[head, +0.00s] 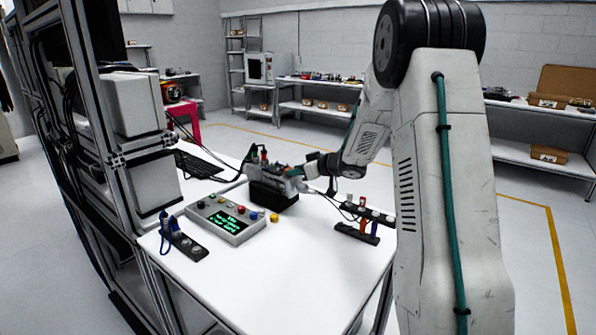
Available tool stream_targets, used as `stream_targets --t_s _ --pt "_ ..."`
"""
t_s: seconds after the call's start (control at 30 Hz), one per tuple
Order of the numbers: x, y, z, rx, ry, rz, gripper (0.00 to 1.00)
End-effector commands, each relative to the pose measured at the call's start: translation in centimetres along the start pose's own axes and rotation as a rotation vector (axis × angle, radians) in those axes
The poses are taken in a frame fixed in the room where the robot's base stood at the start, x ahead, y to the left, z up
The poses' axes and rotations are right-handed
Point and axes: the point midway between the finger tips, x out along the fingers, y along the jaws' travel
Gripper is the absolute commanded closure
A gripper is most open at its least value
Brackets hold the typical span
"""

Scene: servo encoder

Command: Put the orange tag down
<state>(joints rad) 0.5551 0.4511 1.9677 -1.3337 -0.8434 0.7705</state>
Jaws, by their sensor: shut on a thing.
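My gripper (296,178) is low over the white table, at the right side of a black box-shaped unit (272,190) with small parts on top. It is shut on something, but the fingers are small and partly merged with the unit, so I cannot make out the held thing. I see no clear orange tag at the jaws. I cannot tell whether that piece is the tag.
A grey control box (225,220) with a green-lit screen and coloured buttons sits left of the unit. A dark stand with blue cable (184,244) is at the table's left edge. The white table (290,275) is clear at the front. A metal frame rises on the left.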

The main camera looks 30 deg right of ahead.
Motion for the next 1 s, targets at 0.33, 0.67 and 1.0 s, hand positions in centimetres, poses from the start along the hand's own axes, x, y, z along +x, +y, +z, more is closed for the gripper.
stream_targets --t_s 0.33,0.67,1.0 --pt "0.1 0.0 0.3 0.000 0.000 0.000 0.49" --pt "-0.6 0.1 0.0 0.000 0.000 0.002 0.49" --pt "-7.5 0.1 0.0 0.000 0.000 0.004 0.49"
